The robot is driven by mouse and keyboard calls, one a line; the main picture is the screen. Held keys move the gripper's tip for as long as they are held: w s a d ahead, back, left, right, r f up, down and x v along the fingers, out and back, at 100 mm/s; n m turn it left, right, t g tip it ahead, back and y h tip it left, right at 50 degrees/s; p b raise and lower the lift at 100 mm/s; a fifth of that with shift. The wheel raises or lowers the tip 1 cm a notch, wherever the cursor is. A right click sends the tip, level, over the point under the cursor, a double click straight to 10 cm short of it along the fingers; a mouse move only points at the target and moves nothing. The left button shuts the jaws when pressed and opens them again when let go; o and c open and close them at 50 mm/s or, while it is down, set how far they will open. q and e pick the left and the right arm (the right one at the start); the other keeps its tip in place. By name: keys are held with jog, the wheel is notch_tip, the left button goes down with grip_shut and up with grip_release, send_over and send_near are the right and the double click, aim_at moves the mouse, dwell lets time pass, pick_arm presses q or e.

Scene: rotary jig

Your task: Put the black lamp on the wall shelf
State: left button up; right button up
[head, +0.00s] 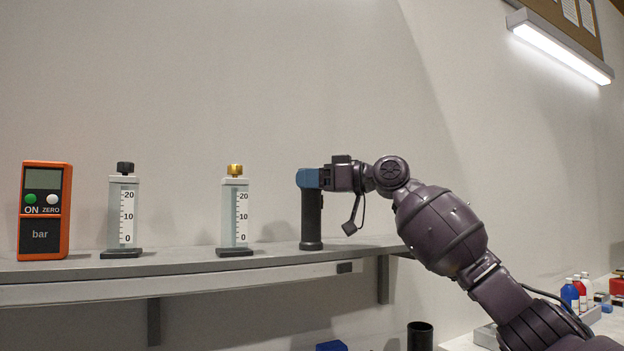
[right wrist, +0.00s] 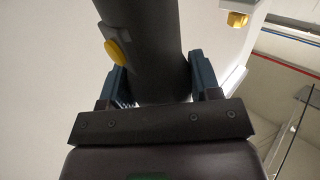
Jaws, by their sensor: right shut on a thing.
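The black lamp (head: 311,220) is an upright dark cylinder at the right part of the wall shelf (head: 190,266). Its base appears to touch the shelf top. My right gripper (head: 309,178), with blue fingers, is shut on the lamp's upper part. In the right wrist view the lamp (right wrist: 145,45) stands between the two blue fingers (right wrist: 160,85), and a yellow button shows on its side. The lamp's top is hidden by the gripper in the head view. My left gripper is not in view.
An orange meter (head: 44,210), a gauge with a black knob (head: 123,212) and a gauge with a brass knob (head: 235,212) stand left of the lamp on the shelf. A black cup (head: 420,336) and a blue object (head: 331,346) are below. Bottles (head: 570,295) stand at the lower right.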

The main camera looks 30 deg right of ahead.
jog(key=o, duration=1.2)
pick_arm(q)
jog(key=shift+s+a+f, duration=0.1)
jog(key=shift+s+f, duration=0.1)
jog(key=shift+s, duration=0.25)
pick_arm(e)
jog(key=shift+o, duration=0.2)
jog(key=shift+r, duration=0.2)
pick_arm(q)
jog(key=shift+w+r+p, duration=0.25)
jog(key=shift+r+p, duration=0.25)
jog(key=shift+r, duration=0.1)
pick_arm(e)
jog(key=v, duration=1.2)
